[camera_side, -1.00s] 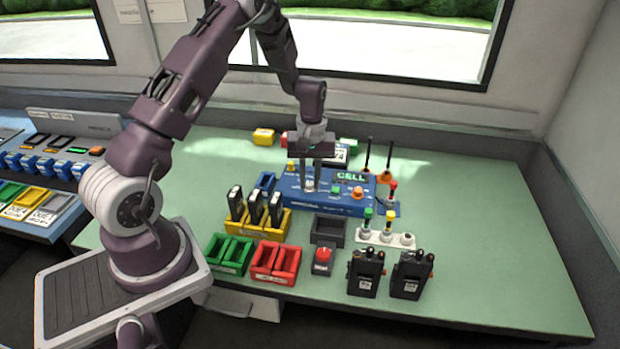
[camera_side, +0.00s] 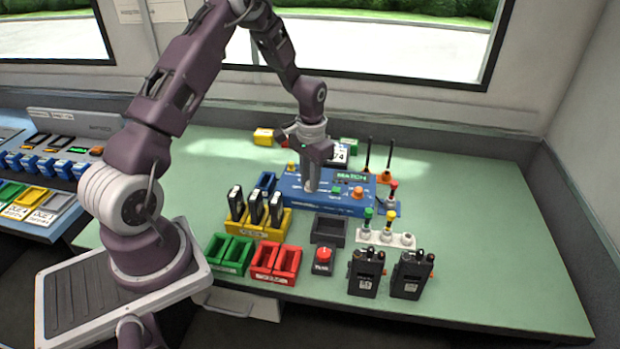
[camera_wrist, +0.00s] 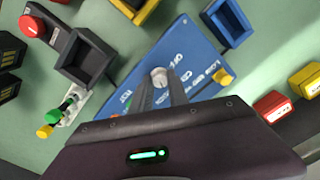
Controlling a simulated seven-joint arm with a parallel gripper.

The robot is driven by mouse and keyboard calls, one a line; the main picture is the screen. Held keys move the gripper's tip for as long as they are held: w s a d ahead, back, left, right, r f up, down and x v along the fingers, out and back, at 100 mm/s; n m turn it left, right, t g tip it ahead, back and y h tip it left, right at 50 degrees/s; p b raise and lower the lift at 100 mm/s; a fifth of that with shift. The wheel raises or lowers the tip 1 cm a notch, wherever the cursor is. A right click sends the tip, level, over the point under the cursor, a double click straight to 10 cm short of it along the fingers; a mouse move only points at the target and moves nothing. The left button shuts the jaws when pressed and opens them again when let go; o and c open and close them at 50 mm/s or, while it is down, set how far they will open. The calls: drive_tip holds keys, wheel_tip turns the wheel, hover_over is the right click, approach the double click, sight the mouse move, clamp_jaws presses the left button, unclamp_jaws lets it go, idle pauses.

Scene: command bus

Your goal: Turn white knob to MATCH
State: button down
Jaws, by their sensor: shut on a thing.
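The blue box (camera_side: 335,205) stands mid-table, with a lit display (camera_side: 351,175) whose small green letters appear to read MATCH. My gripper (camera_side: 311,187) points down onto the left part of the box top. In the wrist view, the white knob (camera_wrist: 159,75) sits on the blue panel (camera_wrist: 190,62) among white printed labels, OFF legible near it. My gripper's fingers (camera_wrist: 166,88) are shut on the knob and cover part of it. In the side view the gripper hides the knob. A yellow button (camera_wrist: 223,77) and an orange button (camera_side: 357,192) are on the box.
A dark grey tray (camera_side: 328,230) and a red button (camera_side: 323,255) stand in front of the box. Yellow (camera_side: 262,222), green (camera_side: 231,252) and red (camera_side: 275,262) bins are front left. Two black radios (camera_side: 366,272) stand front right. The table's right side is clear.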

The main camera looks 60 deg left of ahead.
drive_tip(key=shift+m, duration=0.5)
drive_tip(key=c, duration=1.3)
unclamp_jaws()
wheel_tip(320, 180, up, 8)
drive_tip(key=shift+d+f, duration=0.15)
drive_tip(key=shift+f, duration=0.1)
drive_tip(key=s+d+r+t, duration=0.1)
drive_tip(key=s+d+r, duration=0.35)
drive_tip(key=r, duration=0.35)
drive_tip(key=s+d+r+t, duration=0.2)
drive_tip(key=s+d+r, duration=0.3)
drive_tip(key=r, duration=0.4)
drive_tip(key=s+d+r+t, duration=0.1)
drive_tip(key=s+d, duration=0.1)
drive_tip(key=s, duration=0.3)
drive_tip(key=s+d+r, duration=0.1)
drive_tip(key=s+d, duration=0.2)
drive_tip(key=s, duration=0.2)
drive_tip(key=s+d+r+m+t, duration=0.1)
drive_tip(key=s+d, duration=0.2)
drive_tip(key=s, duration=0.2)
drive_tip(key=shift+t, duration=0.3)
